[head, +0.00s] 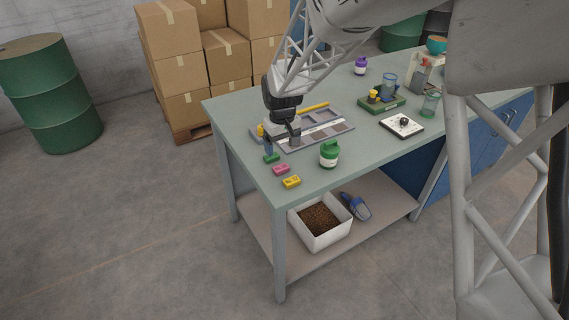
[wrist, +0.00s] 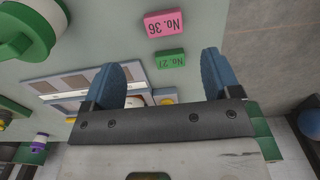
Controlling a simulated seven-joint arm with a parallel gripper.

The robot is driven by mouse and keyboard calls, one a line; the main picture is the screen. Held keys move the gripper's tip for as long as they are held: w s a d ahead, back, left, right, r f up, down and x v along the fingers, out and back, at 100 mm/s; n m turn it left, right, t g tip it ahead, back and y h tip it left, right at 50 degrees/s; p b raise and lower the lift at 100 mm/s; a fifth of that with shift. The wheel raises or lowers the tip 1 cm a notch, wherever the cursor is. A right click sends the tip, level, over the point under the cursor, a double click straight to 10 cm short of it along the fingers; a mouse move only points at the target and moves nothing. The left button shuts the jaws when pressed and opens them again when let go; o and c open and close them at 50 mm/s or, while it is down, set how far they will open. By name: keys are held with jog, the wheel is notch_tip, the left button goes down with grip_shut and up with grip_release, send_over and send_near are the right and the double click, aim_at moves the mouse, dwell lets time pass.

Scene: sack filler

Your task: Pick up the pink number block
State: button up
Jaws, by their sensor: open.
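The pink number block (head: 281,169) lies flat near the table's front left corner, between a green block (head: 271,157) and a yellow block (head: 291,181). The green block (wrist: 170,59), reading "No. 21", shows between the blue fingers. My gripper (wrist: 162,62) is open and empty. In the head view my gripper (head: 269,149) is close behind the green block; its height above the table is hard to tell.
A grey tray (head: 342,129) lies behind, partly hidden by my arm. A white scale-like pad (head: 401,125) and glasses stand farther right. The table edge (head: 245,160) is close on the left.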

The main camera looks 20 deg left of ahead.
aim_at(280, 166)
jog(key=shift+w+a+f, duration=0.1)
jog(key=shift+a+f, duration=0.2)
jog(key=shift+a, duration=0.2)
jog(key=shift+f, duration=1.25)
jog(key=shift+f, duration=0.1)
jog(key=shift+d+f, duration=0.15)
jog(key=shift+f, duration=2.4)
jog(key=c, duration=1)
